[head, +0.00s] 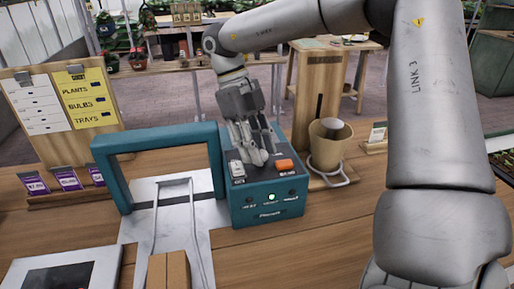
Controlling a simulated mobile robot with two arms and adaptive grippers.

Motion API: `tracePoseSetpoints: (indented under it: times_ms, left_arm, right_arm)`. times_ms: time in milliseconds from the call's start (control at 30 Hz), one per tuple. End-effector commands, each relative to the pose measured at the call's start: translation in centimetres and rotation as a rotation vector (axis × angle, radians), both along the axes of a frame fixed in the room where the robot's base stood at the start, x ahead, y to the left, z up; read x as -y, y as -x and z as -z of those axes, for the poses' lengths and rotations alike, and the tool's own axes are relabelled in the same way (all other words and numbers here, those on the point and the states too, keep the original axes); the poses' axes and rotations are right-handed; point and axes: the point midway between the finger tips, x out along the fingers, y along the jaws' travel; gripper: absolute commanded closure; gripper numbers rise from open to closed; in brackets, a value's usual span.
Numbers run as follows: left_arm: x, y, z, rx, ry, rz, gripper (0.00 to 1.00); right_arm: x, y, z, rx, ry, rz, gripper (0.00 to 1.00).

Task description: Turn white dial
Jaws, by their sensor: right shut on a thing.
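The teal control box (266,214) stands on the wooden counter, with a dark top panel. My right gripper (256,157) reaches down from above onto this panel, its fingers shut on the white dial, which the fingers hide almost wholly. A small pale switch-like part (237,171) sits on the panel just left of the fingertips. An orange button (284,164) sits just right of them. A green light (271,197) is lit on the front face. My left gripper is not in view.
A teal frame (156,139) stands left of the box over a metal plate (140,232). A tan pot (328,146) on a stand is to the right. A sign board (60,112) and purple price cards (67,179) are at the left. Bare counter (330,215) lies front right.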

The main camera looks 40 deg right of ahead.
Motion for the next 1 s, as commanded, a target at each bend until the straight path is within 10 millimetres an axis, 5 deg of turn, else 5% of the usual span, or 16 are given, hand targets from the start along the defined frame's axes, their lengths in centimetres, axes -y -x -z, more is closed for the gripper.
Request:
tracePoseSetpoints:
  times_ms: [833, 867, 1000]
  left_arm:
    - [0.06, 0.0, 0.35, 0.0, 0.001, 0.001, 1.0]
    - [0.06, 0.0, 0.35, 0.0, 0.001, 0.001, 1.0]
    - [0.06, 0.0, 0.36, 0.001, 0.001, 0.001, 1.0]
  right_arm:
    - [-0.07, -0.01, -0.12, 0.002, 0.002, -0.136, 0.92]
    - [-0.07, -0.01, -0.12, 0.002, 0.002, -0.136, 0.65]
    - [-0.08, 0.01, -0.09, 0.001, 0.002, -0.136, 0.47]
